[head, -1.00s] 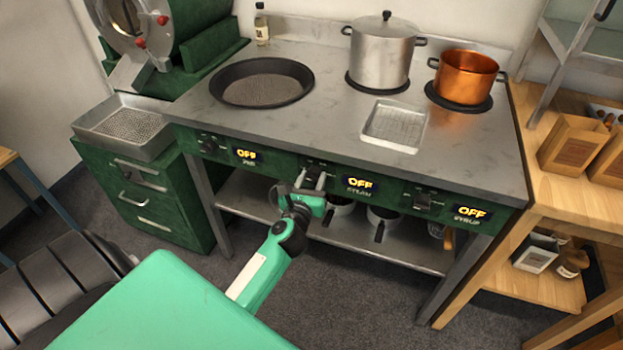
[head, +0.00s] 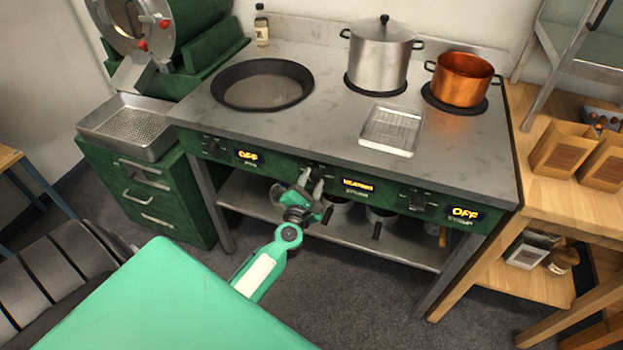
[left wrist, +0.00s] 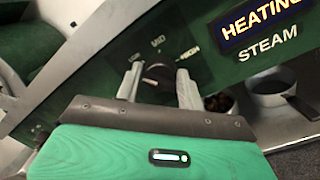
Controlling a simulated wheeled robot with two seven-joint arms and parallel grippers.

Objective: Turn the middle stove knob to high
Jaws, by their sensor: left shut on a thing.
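The middle stove knob (left wrist: 158,76) is a dark round knob on the green front panel, between the two fingers of my left gripper (left wrist: 160,84) in the left wrist view. In the head view my left gripper (head: 312,182) is at the middle of the panel, shut on the knob, which it mostly hides. The middle display (head: 358,186), labelled STEAM, is lit and reads HEATING; it also shows in the left wrist view (left wrist: 262,20). My right gripper is not in view.
A steel pot (head: 380,55), a copper pot (head: 462,80) and a wide black pan (head: 262,84) stand on the stove top. Pans with handles sit on the shelf (head: 400,245) below.

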